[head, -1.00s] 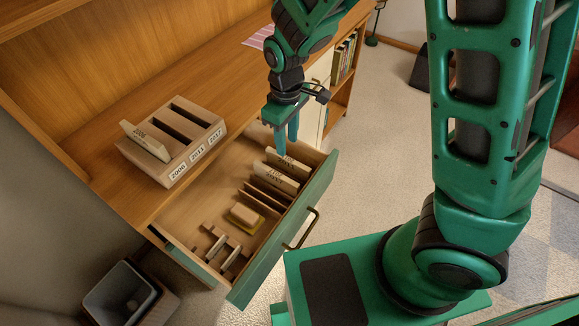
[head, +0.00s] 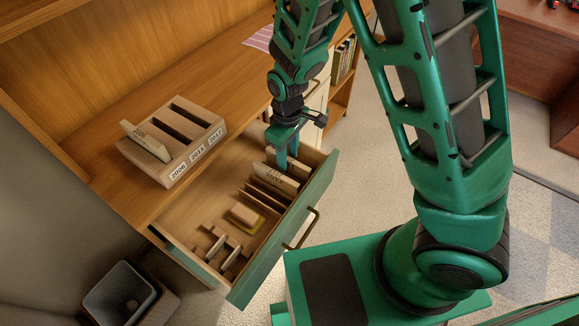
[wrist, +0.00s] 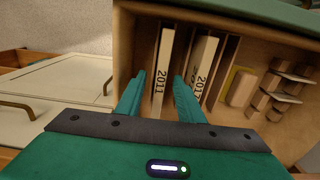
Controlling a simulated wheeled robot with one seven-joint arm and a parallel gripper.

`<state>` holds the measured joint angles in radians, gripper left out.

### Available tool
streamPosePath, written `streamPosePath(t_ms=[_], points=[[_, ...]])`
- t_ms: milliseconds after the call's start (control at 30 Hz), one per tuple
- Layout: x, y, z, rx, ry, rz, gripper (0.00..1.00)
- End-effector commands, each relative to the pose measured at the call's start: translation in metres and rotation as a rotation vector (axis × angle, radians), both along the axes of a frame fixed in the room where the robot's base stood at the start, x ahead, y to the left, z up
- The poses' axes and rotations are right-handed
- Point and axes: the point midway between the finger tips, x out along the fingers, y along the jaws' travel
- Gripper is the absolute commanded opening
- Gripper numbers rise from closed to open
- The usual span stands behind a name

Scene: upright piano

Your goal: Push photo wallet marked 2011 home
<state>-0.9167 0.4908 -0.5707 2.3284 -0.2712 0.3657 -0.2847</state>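The photo wallet marked 2011 (wrist: 161,75) stands on edge in the open drawer, its pale top edge up. In the head view it is mostly behind my gripper (head: 287,160). In the wrist view my gripper (wrist: 160,95) is open, with one finger on each side of this wallet and gaps visible. The wallet marked 2017 (wrist: 205,62) stands beside it, just right of the right finger. A wooden rack (head: 196,160) on the desk top has slots labelled 2006, 2011 and 2017. A wallet (head: 148,140) stands in the 2006 slot; the other two slots are empty.
The green-fronted drawer (head: 268,247) is pulled out, with thin dividers, a yellow-edged block (head: 246,216) and small wooden pieces inside. A grey bin (head: 118,292) stands at lower left. The desk top around the rack is mostly clear.

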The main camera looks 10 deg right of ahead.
Motion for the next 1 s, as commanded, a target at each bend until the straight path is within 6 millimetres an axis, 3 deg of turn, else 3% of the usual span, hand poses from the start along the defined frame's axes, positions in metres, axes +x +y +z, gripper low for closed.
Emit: streamPosePath(t_ms=[67, 200, 667, 1000], points=[[0.0, 0.0, 0.0, 0.0, 0.0, 0.0, 0.34], [0.0, 0.0, 0.0, 0.0, 0.0, 0.0, 0.01], [0.0, 0.0, 0.003, 0.001, -0.001, 0.0, 0.0], [0.001, 0.0, 0.035, 0.003, -0.003, 0.0, 0.0]])
